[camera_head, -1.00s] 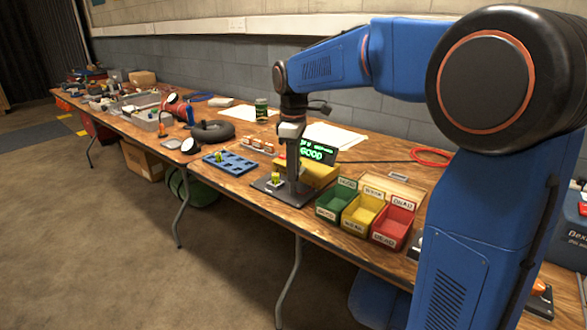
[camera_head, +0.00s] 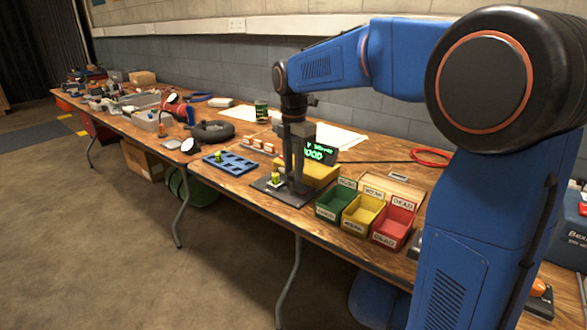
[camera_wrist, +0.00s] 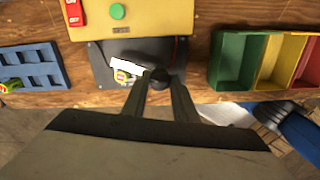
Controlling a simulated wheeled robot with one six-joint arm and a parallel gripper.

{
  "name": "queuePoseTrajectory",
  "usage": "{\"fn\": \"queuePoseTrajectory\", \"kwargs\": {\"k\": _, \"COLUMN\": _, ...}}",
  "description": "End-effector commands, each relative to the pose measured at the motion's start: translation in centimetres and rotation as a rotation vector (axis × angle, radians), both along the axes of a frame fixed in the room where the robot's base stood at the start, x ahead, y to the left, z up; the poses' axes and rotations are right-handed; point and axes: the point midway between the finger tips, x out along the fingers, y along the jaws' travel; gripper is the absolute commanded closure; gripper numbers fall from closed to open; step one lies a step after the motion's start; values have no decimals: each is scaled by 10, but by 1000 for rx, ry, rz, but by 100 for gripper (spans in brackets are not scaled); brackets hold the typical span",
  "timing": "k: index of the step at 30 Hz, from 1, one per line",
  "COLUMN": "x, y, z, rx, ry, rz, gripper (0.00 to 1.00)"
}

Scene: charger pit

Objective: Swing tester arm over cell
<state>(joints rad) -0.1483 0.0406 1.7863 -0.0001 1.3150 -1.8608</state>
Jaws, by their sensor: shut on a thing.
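The tester is a yellow box (camera_head: 322,173) with a dark display (camera_head: 320,152) showing green text that includes GOOD. Its dark base plate (camera_head: 268,188) holds an upright yellow-green cell (camera_head: 276,180). In the wrist view, the cell (camera_wrist: 122,76) is on the plate (camera_wrist: 108,52), left of my fingertips. My gripper (camera_head: 296,178) points down over the plate, right of the cell. In the wrist view, my gripper (camera_wrist: 158,84) is shut on a black knob (camera_wrist: 160,75). A pale bar (camera_wrist: 127,65), apparently the tester arm, lies beside the cell's top; whether it covers the cell is unclear.
Green (camera_head: 333,202), yellow (camera_head: 361,214) and red (camera_head: 392,225) bins stand right of the tester. A blue tray (camera_head: 236,164) with another cell (camera_head: 218,156) lies to its left. A green button (camera_wrist: 118,11) tops the tester box.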

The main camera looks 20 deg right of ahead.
Motion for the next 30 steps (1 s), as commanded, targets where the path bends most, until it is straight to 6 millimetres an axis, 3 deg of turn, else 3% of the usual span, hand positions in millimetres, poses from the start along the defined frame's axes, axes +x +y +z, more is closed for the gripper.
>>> {"fn": "queuePoseTrajectory", "kwargs": {"k": 15, "x": 1, "y": 0, "z": 1, "rx": 0, "ry": -2, "rz": 337, "gripper": 100}}
{"fn": "queuePoseTrajectory", "kwargs": {"k": 30, "x": 1, "y": 0, "z": 1, "rx": 0, "ry": -2, "rz": 402, "gripper": 100}}
